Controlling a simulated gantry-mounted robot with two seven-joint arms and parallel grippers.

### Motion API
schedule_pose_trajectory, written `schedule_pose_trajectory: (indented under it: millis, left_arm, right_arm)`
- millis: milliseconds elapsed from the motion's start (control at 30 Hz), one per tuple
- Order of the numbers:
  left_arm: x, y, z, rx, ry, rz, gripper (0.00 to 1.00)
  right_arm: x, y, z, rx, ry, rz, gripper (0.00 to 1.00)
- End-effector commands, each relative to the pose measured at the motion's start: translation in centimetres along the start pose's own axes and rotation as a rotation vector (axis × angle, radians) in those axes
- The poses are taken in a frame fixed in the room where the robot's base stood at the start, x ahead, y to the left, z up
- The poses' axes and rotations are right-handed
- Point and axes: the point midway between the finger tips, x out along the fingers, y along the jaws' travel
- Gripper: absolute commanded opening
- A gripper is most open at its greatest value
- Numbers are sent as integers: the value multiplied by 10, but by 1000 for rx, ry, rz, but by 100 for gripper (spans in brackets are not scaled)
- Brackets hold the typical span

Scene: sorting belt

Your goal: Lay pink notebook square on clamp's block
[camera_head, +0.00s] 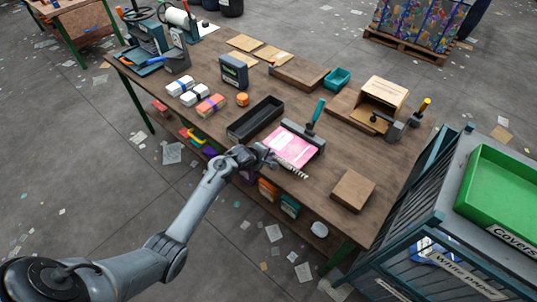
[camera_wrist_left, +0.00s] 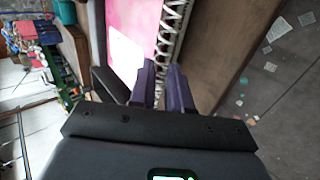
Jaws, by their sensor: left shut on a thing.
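The pink notebook (camera_head: 290,150) has a white patch and a spiral-wire edge; it also shows in the left wrist view (camera_wrist_left: 134,22). My left gripper (camera_head: 271,161) is at its near side, its dark fingers (camera_wrist_left: 160,84) shut on the spiral edge. The notebook's far edge is close to a dark bar with a teal handle (camera_head: 316,111), which looks like a clamp. I cannot tell whether the notebook rests on a block or is held just above it. My right gripper is not in view.
A black open tray (camera_head: 255,119) stands left of the notebook. A brown block (camera_head: 353,190) lies to the right, near the table's front edge. A second clamp-like tool (camera_head: 398,126) stands by an open cardboard box (camera_head: 383,94). Bare tabletop (camera_head: 335,155) lies between.

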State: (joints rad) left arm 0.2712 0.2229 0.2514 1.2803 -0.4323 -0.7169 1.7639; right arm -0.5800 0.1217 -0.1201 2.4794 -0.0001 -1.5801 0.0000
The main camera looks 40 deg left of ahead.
Motion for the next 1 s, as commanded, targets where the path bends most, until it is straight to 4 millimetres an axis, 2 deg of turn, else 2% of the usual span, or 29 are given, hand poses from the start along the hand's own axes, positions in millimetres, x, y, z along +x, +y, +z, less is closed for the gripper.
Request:
schedule_pose_trajectory:
  millis: [1000]
  left_arm:
    - [3,3,0,0,0,2,0]
  right_arm:
    - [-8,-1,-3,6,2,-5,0]
